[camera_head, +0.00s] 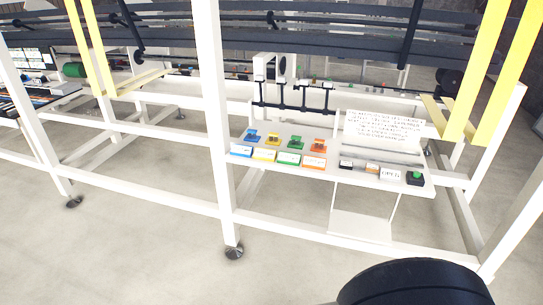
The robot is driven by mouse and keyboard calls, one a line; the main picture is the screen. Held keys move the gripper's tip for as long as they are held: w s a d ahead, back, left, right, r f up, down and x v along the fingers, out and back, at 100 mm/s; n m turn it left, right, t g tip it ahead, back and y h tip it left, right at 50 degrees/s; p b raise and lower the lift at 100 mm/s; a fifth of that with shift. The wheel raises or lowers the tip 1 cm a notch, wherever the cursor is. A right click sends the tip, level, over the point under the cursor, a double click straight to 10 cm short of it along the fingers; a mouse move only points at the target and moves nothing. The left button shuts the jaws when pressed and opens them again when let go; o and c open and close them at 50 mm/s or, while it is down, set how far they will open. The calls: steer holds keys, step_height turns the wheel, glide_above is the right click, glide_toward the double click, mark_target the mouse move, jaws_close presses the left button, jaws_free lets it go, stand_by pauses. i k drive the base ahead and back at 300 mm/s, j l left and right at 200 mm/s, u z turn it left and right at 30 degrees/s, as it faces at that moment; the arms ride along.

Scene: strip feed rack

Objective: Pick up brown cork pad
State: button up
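A small brown-orange piece (372,168), possibly the brown cork pad, lies on the right half of the white shelf (330,176). It is too small to tell for sure. A small black piece (346,165) is to its left and a white "OPEN" card (390,174) is to its right. My gripper's fingers are not in view. A dark rounded part, probably of my own arm, fills the bottom right, well in front of and below the shelf.
Blue, yellow, green and orange items (273,141) stand on the shelf's left half. A green button (415,176) sits at its right end. White frame posts (213,120) and yellow bars (489,75) flank the shelf. Floor in front is clear.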

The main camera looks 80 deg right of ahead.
mark_target(369, 167)
steer(key=z, duration=3.7)
steer(key=i+u, duration=0.2)
steer(key=i, duration=0.3)
steer(key=i+u, duration=0.25)
steer(key=i, duration=0.25)
steer(key=i+l+u, duration=0.2)
steer(key=i, duration=0.3)
steer(key=i+l+u, duration=0.2)
steer(key=i, duration=0.3)
